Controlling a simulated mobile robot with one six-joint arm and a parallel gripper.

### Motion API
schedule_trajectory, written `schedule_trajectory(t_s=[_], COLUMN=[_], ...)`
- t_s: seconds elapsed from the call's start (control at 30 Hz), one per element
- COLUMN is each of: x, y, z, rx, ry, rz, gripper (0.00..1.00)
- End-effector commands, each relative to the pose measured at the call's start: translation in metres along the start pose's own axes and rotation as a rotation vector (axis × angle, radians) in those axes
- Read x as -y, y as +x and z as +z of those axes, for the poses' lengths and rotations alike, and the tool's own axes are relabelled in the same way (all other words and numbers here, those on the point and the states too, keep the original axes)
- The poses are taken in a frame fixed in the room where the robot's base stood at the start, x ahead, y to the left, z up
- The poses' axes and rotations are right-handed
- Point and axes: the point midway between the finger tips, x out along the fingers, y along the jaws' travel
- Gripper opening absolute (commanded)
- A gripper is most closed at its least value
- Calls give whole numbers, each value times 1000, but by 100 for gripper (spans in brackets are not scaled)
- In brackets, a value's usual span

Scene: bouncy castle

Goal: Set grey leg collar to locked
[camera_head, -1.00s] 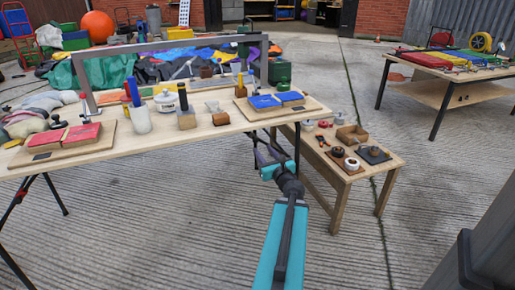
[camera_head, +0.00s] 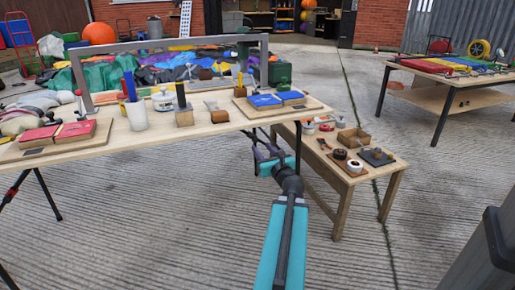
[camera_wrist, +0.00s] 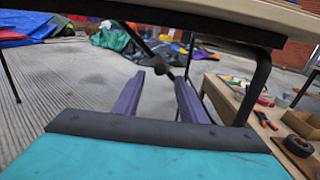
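My gripper (camera_wrist: 160,76) has two purple fingers spread apart with nothing between them. In the head view, my gripper (camera_head: 265,149) is just below the right front edge of the long wooden table (camera_head: 225,131), beside its dark folding leg. In the wrist view, a dark rounded fitting (camera_wrist: 160,66) sits on a thin slanted leg bar, beyond and between the fingertips, apart from them. It may be the grey leg collar; its colour and setting are too small to tell. A red collar (camera_head: 20,193) shows on the table's left leg.
A thick black leg frame (camera_wrist: 256,88) and the tabletop underside (camera_wrist: 190,25) stand close ahead. A low wooden bench (camera_head: 375,185) with tape rolls and a small box is to the right. Another table (camera_head: 450,82) stands farther right. The concrete floor between is clear.

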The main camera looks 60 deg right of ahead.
Motion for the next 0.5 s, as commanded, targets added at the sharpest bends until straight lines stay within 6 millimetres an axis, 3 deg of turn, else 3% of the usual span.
schedule_trajectory(t_s=[0.2, 0.5], x=[0, 0], y=[2, 35], z=[-2, 0], rx=[3, 2], ry=[-2, -1], rz=[-3, -2], gripper=[38, 38])
